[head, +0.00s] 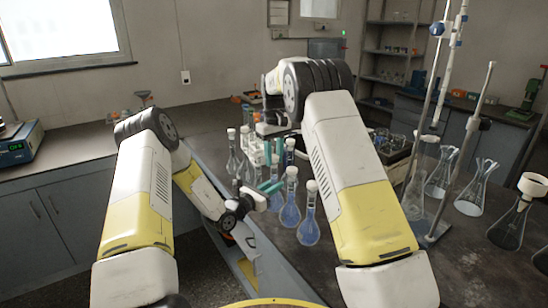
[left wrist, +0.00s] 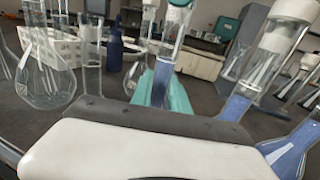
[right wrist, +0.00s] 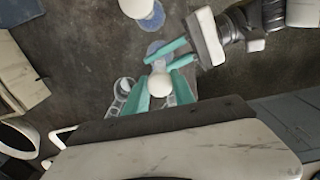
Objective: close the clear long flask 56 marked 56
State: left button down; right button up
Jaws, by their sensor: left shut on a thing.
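A clear long-necked flask with blue liquid (left wrist: 162,80) stands between the teal fingers of my left gripper (head: 268,188), which is shut on its neck. Its mark is not readable, and its body is hidden behind the gripper in the left wrist view. My right gripper (head: 272,152) points down at the neck's top from above. In the right wrist view, a round white cap (right wrist: 160,85) lies between the right gripper's fingertips (right wrist: 160,92), over the left gripper's fingers (right wrist: 168,57). I cannot tell whether the right fingers press on the cap.
White-capped flasks with blue liquid (head: 309,232) stand close right of the held one. A white rack (left wrist: 60,50) and an empty clear flask (left wrist: 45,75) are left in the left wrist view. Stands and conical flasks (head: 471,196) crowd the right side of the bench.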

grip_shut()
jog(key=o, duration=1.1)
grip_release()
jog(key=shift+o, duration=0.2)
jog(key=shift+r, duration=0.1)
notch_tip(320, 180, up, 12)
pick_arm(q)
jog(key=c, duration=1.2)
grip_release()
jog(key=shift+a, duration=0.1)
jog(key=v, duration=0.7)
jog(key=shift+s+a, duration=0.2)
jog(key=shift+s, duration=0.05)
